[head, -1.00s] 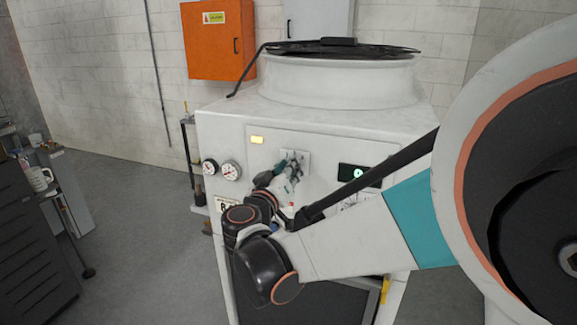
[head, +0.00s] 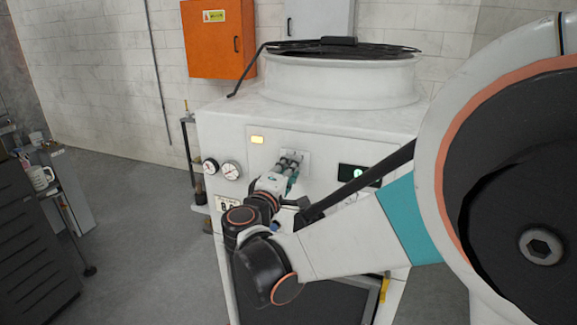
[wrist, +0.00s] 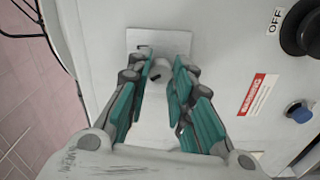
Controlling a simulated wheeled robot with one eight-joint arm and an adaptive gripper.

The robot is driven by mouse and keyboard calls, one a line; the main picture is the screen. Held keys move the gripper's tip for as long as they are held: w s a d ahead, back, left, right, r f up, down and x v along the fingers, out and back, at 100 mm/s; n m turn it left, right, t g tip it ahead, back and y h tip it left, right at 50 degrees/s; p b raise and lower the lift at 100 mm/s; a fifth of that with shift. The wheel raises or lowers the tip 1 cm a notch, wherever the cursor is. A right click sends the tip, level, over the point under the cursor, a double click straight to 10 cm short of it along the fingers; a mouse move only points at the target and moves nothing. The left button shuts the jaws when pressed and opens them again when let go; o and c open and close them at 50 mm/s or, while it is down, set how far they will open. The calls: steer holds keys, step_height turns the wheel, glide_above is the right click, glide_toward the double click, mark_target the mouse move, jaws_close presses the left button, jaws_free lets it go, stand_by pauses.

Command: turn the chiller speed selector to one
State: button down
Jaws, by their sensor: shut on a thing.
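The chiller (head: 340,115) is a white cabinet with a round fan housing on top. Its speed selector (wrist: 158,70) is a small pale knob on a light square plate (wrist: 155,40), which shows a dark mark at its upper left in the wrist view. My gripper (head: 289,158), with teal-padded fingers, is at the plate on the chiller's front. In the wrist view my gripper (wrist: 161,75) is shut on the selector, with a finger on either side. The fingers cover part of the knob, and I cannot read its setting.
A black knob marked OFF (wrist: 303,28), a red-and-white label (wrist: 259,94) and a blue button (wrist: 299,112) sit right of the plate in the wrist view. Two gauges (head: 220,169) and a lit display (head: 357,173) flank my gripper.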

steer(key=shift+n, duration=0.9)
steer(key=c, duration=1.4)
jaws_free()
steer(key=shift+a, duration=0.1)
